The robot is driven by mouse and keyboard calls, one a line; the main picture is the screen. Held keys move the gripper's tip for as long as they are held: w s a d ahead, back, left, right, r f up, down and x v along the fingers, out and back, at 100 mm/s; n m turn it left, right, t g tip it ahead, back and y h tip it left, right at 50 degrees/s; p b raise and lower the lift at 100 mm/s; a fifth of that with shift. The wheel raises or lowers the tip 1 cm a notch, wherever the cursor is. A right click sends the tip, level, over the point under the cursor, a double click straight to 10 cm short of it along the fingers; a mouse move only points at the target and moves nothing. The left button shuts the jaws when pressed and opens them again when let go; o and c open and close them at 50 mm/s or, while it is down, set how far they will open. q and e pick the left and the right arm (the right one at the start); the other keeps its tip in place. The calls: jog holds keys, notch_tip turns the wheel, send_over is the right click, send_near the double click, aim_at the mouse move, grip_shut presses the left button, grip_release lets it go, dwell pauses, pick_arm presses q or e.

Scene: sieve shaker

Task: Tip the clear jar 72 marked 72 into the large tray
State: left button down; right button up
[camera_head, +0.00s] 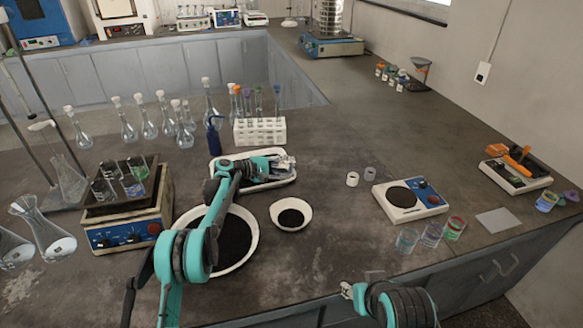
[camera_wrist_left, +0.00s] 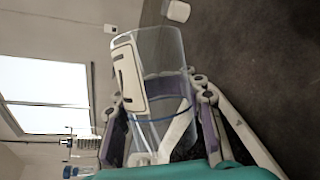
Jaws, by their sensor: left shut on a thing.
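My left gripper (camera_head: 284,163) is shut on a clear jar, seen small between the fingers in the head view. In the left wrist view the jar (camera_wrist_left: 160,60) is see-through, with a white label (camera_wrist_left: 128,75) whose mark I cannot read in full. The wrist picture is turned sideways, and the jar looks tipped well over from upright. A white rectangular tray (camera_head: 219,176) lies below and behind this gripper, partly hidden by the arm. Whether anything is in the jar or tray is unclear. My right gripper (camera_head: 347,290) is low at the front edge, its jaws too small to judge.
A large round dish (camera_head: 251,257) and a small white bowl (camera_head: 306,225), both with black inside, stand in front. A white test-tube rack (camera_head: 259,140) and flasks stand behind.

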pick_arm(q)
jog(key=shift+s+d+m+y+p, duration=0.15)
jog(key=shift+m+y+p, duration=0.4)
jog(key=shift+m, duration=0.15)
jog(key=shift+s+d+f+m+t+y, duration=0.1)
jog(key=shift+m+t+y, duration=0.05)
jog(key=shift+m+y, duration=0.2)
jog(key=shift+s+f+m+t+y, duration=0.1)
jog(key=shift+m+t+y, duration=0.1)
jog(key=shift+m, duration=0.15)
jog(key=shift+w+f, duration=0.15)
jog(key=shift+m+t+y+p, duration=0.35)
jog(key=shift+m+y+p, duration=0.15)
jog(key=shift+m+p, duration=0.1)
jog(key=shift+m+t+y, duration=0.3)
jog(key=shift+m+y, duration=0.4)
jog(key=shift+f, duration=0.1)
